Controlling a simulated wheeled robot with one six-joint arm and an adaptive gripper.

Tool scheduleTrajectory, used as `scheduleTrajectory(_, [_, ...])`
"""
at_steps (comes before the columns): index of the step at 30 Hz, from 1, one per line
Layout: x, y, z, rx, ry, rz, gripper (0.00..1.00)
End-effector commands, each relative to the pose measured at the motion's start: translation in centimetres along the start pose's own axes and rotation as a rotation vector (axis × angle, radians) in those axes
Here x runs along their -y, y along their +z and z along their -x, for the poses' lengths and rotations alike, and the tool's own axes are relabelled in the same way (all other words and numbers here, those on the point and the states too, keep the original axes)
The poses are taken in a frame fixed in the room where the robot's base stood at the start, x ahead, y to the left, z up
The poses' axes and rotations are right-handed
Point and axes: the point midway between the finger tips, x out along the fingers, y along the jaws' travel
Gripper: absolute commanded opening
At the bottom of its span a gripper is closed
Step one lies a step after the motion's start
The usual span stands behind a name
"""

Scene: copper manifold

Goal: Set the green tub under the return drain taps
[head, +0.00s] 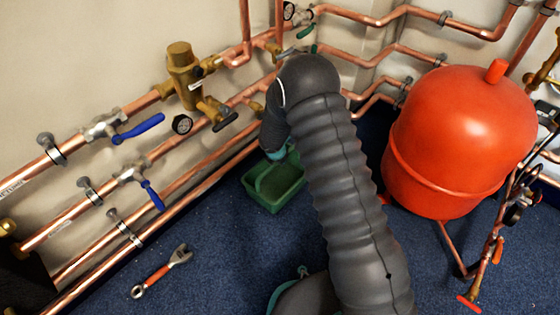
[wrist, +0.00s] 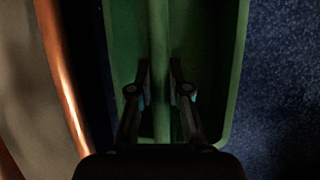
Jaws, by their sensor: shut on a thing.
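The green tub (head: 283,193) is low by the blue carpet, close to the pipes along the wall. In the wrist view the tub (wrist: 210,60) fills the middle, with a raised green bar running down its centre. My gripper (wrist: 160,88) is shut on the tub at this bar, one finger on each side. In the head view my gripper is mostly hidden behind my dark sleeved arm, above the tub. I cannot tell whether the tub touches the floor. Brass valves (head: 215,112) with a dark handle stick out from the pipes behind and left of the tub; labels there are too small to read.
Copper pipes (head: 190,178) run along the left wall, and one passes close beside the tub in the wrist view (wrist: 60,75). A red tank (head: 455,135) stands at the right. A wrench (head: 162,272) lies on the carpet at the front left. Carpet between wrench and tub is clear.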

Motion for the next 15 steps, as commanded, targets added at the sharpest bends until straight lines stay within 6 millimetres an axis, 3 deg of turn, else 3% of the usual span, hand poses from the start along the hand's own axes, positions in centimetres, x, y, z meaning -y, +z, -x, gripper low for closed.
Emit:
scheduleTrajectory(7, [0.02,-0.08,-0.26,0.0,0.001,0.0,0.0])
scheduleTrajectory(8, [0.06,-0.1,-0.26,0.0,0.0,0.0,0.19])
scheduleTrajectory(10, [0.04,-0.06,-0.17,0.0,0.0,0.0,0.36])
scheduleTrajectory(11, [0.04,-0.06,-0.17,0.0,0.0,0.0,0.42])
scheduleTrajectory(15, [0.04,-0.06,-0.17,0.0,0.0,0.0,0.42])
